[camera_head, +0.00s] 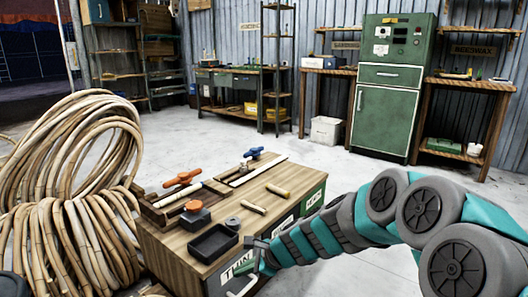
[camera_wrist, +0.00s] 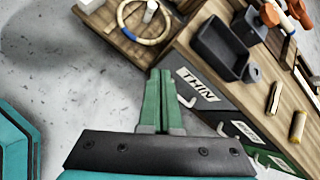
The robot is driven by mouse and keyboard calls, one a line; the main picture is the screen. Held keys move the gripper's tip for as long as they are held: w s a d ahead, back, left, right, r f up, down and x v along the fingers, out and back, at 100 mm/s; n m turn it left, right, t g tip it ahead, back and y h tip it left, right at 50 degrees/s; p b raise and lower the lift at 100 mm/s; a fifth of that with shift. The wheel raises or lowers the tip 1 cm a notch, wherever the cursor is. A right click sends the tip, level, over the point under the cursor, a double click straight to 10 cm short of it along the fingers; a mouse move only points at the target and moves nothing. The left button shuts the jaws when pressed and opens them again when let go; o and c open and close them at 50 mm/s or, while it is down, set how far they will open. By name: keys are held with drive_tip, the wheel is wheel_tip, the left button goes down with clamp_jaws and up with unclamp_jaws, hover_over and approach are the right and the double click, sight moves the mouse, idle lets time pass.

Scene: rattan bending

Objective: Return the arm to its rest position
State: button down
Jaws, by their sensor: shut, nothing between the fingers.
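My gripper (camera_wrist: 160,98) shows in the wrist view with its two green fingers together and nothing between them. It points toward the drawer side of the wooden workbench (camera_head: 166,238), just left of the THIN drawer (camera_wrist: 194,88) and its pale handle. I cannot tell whether the fingers touch the bench. My arm (camera_head: 330,232) stretches in from the right in the head view, low in front of the bench, with its end near the bench's front corner.
A black tray (camera_head: 213,242), orange-handled tools and short rattan pieces lie on the bench. A rattan coil (camera_head: 62,165) stands left. A board with a rattan ring (camera_wrist: 145,40) is in the wrist view. A green cabinet (camera_head: 385,115) stands behind. The floor (camera_head: 330,165) between is clear.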

drive_tip(key=s+d+r+n+g+h, duration=0.1)
drive_tip(key=s+d+r+n+h, duration=0.1)
drive_tip(key=s+d+n, duration=0.4)
drive_tip(key=s+d+r+n+g+h+p, duration=0.1)
drive_tip(key=s+d+n, duration=0.5)
drive_tip(key=s, duration=1.1)
drive_tip(key=s+d+r+n+g+h+p, duration=0.1)
drive_tip(key=s+d+r+n+g+h, duration=0.2)
drive_tip(key=s+d, duration=0.6)
drive_tip(key=s+n+h, duration=0.2)
drive_tip(key=s+n, duration=0.1)
drive_tip(key=shift+s+r, duration=0.25)
